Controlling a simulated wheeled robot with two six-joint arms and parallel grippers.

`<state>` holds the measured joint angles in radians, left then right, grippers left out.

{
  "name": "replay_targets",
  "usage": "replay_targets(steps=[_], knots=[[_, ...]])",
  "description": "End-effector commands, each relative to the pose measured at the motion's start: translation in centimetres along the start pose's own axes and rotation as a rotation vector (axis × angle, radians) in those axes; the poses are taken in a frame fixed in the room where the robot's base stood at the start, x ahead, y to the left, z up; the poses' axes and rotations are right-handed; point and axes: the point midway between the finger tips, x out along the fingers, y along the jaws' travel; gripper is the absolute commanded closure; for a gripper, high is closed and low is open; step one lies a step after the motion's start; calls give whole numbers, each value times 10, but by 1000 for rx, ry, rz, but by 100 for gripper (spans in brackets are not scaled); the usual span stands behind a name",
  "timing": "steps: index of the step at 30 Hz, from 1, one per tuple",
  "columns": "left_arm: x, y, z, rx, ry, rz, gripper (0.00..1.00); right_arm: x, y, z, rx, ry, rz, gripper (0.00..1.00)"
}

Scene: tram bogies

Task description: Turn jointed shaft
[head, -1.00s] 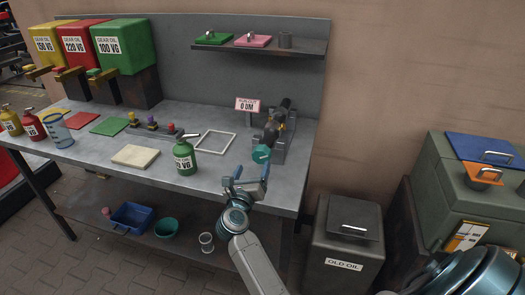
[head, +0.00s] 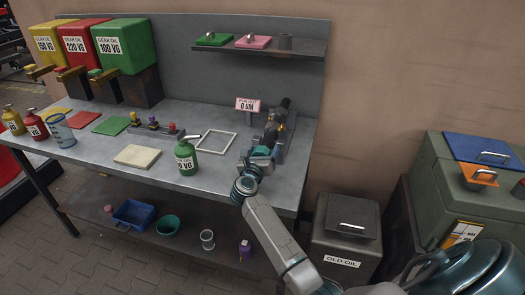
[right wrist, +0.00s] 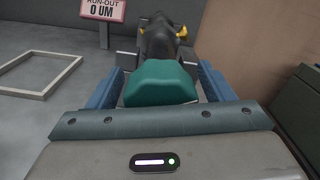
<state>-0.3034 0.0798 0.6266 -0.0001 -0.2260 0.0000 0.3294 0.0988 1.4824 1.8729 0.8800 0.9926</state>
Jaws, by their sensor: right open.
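The jointed shaft (head: 273,127) sits dark in a grey stand at the bench's right end. In the right wrist view, its teal end (right wrist: 158,84) is large and central, with the dark shaft (right wrist: 160,40) and yellow parts behind it. My right gripper (head: 262,154) is open at this end. The right wrist view shows its blue fingers (right wrist: 160,78) on either side of the teal end; I cannot tell whether they touch it. A sign reading "RUN-OUT 0 UM" (head: 247,105) stands left of the shaft. My left gripper is not in view.
On the bench, a green bottle (head: 187,160) and an empty white frame (head: 232,140) lie left of my right gripper. A shelf (head: 301,50) hangs above the shaft. The old oil bin (head: 342,264) stands right of the bench.

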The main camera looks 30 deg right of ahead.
Motion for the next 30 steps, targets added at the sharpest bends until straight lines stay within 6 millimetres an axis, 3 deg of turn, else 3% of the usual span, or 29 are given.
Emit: replay_targets(steps=[6,13,22,30], knots=[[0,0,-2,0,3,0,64,0,0,0,0,0,0,27],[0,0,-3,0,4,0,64,0,0,0,0,0,0,70],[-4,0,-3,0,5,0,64,0,0,2,-32,0,0,70],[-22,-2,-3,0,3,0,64,0,0,4,-185,0,0,70]])
